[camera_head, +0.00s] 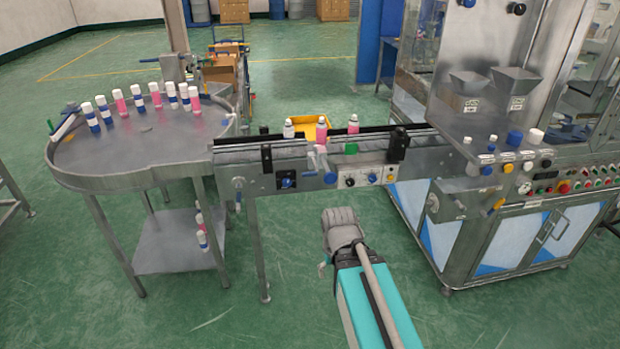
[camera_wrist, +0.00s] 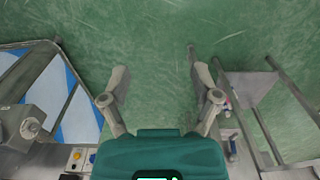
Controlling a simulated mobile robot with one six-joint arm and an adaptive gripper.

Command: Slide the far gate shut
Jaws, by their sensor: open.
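The conveyor (camera_head: 235,153) runs between the round table and the machine, with a few bottles on it. A black upright block (camera_head: 397,145) stands at its right end and another black block (camera_head: 266,158) at its left part.
The round steel table (camera_head: 130,152) at left holds several pink and white bottles. A yellow bin (camera_head: 300,122) lies behind the conveyor. The machine cabinet (camera_head: 500,240) with knobs and buttons stands at right. The floor (camera_head: 200,320) in front is clear.

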